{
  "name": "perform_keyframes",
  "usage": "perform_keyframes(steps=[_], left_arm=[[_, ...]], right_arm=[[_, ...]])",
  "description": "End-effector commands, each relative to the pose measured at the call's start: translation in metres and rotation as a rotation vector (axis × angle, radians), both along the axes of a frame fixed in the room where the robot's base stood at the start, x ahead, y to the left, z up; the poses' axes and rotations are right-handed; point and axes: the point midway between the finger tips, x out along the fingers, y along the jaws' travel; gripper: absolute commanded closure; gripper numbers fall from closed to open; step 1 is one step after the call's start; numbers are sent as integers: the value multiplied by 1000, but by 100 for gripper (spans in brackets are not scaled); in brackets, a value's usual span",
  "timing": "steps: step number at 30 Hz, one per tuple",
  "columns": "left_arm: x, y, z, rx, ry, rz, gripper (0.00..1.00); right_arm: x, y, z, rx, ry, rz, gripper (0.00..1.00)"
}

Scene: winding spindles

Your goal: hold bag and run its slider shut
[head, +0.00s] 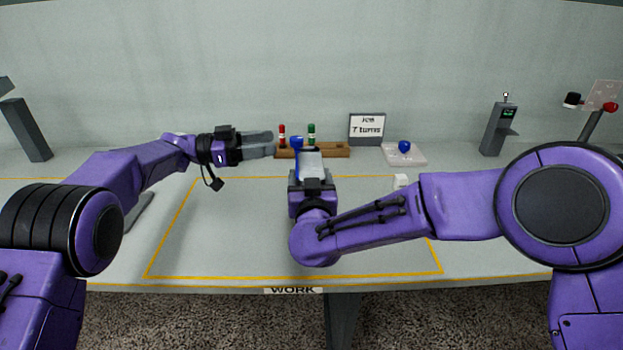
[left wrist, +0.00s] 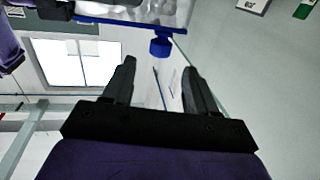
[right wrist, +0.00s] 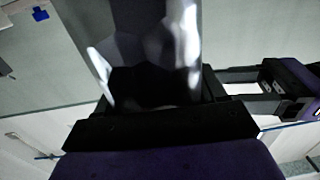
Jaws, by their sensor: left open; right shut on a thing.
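My right gripper (head: 312,176) is shut on a clear bag (head: 311,160) and holds it up above the middle of the table. In the right wrist view the shiny bag (right wrist: 150,45) rises from between the fingers. The bag's blue slider (head: 297,143) is at its upper left in the head view. In the left wrist view the slider (left wrist: 160,47) hangs on a blue strip (left wrist: 110,20) along the bag's edge. My left gripper (head: 270,143) is open, left of the slider. Its fingertips (left wrist: 157,72) point toward the slider, which lies just beyond them, apart.
A wooden rack (head: 335,151) with red and green spindles stands behind the bag, beside a sign (head: 367,128). A pale pad (head: 418,158) with a blue knob, a small white block (head: 401,181) and a grey device (head: 497,130) are to the right. The table inside the yellow outline is mostly clear.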

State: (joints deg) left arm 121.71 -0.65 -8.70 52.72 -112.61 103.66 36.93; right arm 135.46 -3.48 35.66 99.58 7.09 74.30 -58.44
Motion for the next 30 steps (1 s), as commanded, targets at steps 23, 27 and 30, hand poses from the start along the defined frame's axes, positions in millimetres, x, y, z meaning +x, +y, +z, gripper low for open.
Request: perform_keyframes(steps=[23, 27, 30], left_arm=[[-49, 26, 16, -60, 17, 276, 43], [-42, 24, 2, -2, 3, 315, 43], [-35, 12, 1, 3, 0, 314, 43]], right_arm=[[0, -1, -1, -1, 1, 0, 89], [0, -1, 0, -1, 0, 0, 89], [0, 0, 0, -1, 0, 0, 89]])
